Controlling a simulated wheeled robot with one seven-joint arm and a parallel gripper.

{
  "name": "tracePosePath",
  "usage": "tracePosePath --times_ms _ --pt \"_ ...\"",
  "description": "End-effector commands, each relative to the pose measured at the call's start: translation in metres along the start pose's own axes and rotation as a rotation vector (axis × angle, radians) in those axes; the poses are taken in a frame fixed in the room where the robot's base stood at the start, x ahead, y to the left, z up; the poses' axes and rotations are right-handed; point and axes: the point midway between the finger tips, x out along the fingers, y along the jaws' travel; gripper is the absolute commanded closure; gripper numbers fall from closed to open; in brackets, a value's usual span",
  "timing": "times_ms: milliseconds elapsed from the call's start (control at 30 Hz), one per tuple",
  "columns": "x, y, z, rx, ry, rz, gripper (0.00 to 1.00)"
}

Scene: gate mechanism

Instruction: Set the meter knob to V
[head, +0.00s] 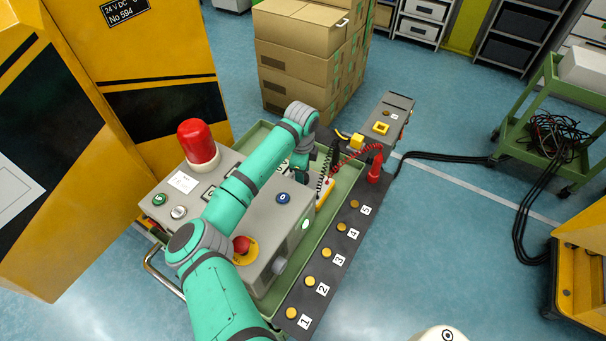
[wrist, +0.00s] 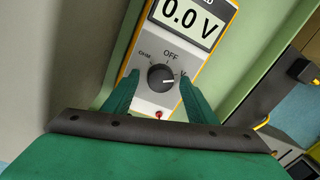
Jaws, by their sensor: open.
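The meter (wrist: 204,52) has a yellow-orange case, a white face and a display reading 0.0 V. Its dark round knob (wrist: 160,77) sits below the labels OHM, OFF and V. The knob's white mark points right, toward V. My gripper (wrist: 159,74) is open, with one green finger on each side of the knob. I cannot tell whether either finger touches it. In the head view, the meter (head: 328,187) lies in the green tray, partly hidden by my arm.
A dark strip with numbered yellow buttons (head: 327,254) runs along the right. Coiled red and black leads (head: 345,157) lie beyond the meter. Stacked cartons (head: 300,60) stand behind.

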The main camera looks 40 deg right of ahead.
Motion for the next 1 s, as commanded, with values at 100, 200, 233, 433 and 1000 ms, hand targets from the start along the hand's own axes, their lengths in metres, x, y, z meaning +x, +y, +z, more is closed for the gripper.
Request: tracePosePath --times_ms 100,200,233,433,1000 --pt "-0.014 -0.001 0.0 0.0 0.0 -0.002 0.48" --pt "-0.031 -0.001 0.0 0.002 -0.001 -0.003 0.48" --pt "-0.037 -0.001 0.0 0.002 -0.001 -0.003 0.48" --pt "-0.074 -0.001 0.0 0.001 0.0 -0.003 0.48" --pt "-0.105 0.0 0.0 0.001 0.0 -0.001 0.48"
